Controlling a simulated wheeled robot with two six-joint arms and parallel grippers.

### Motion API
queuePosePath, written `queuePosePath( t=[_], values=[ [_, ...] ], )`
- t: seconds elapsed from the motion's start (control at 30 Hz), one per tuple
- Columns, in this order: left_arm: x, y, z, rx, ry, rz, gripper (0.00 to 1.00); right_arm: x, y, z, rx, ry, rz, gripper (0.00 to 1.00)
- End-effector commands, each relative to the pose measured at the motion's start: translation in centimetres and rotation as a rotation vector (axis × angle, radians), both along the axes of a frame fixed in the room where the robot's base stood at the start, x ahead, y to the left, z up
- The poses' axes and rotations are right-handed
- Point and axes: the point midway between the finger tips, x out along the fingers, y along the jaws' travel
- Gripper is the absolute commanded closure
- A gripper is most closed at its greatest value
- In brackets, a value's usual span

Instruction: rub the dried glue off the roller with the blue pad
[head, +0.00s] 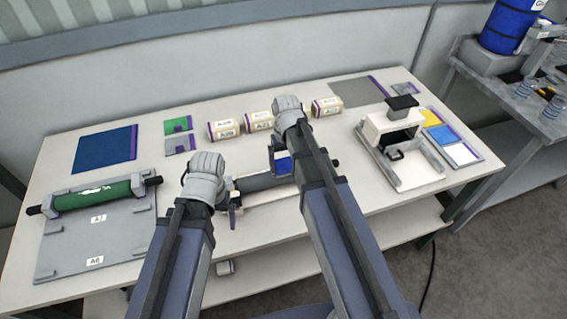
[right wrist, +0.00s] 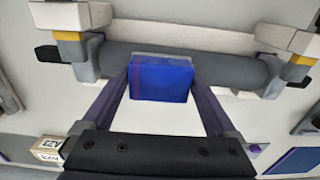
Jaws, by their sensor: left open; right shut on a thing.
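My right gripper (head: 280,158) is shut on the blue pad (head: 284,165). In the right wrist view the blue pad (right wrist: 162,80) sits between the two fingers and overlaps the grey roller (right wrist: 220,68); I cannot tell whether it touches. The grey roller (head: 255,183) lies across a pale stand at the table's front, partly hidden by my arms. No glue is clear on its visible part. My left gripper (head: 235,197) is open near the roller's left end. A green roller (head: 120,191) with a white patch rests on a grey plate (head: 125,235) at the left.
A dark blue sheet (head: 92,150) lies at the back left. Green and grey cards and several labelled cream blocks (head: 326,107) stand along the back. A white frame (head: 388,140) with a black top stands at the right, beside a tray of coloured cards (head: 459,154).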

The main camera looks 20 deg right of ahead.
Motion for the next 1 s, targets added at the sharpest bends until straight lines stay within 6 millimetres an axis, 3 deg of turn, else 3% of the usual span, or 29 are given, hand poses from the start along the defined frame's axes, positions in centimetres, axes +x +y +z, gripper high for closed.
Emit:
queuePosePath(
  t=[0.23,0.77,1.0],
  values=[
    [0.0,0.0,0.9,0.0,0.0,0.0,0.02,0.0,0.1,0.9,0.001,0.0,0.0,0.52],
    [0.0,0.0,5.9,0.0,0.0,0.0,0.02,0.0,0.1,5.9,0.001,0.0,0.0,0.52],
    [0.0,0.0,6.0,0.0,0.0,0.0,0.02,0.0,0.1,6.0,0.001,0.0,0.0,0.52]
  ],
)
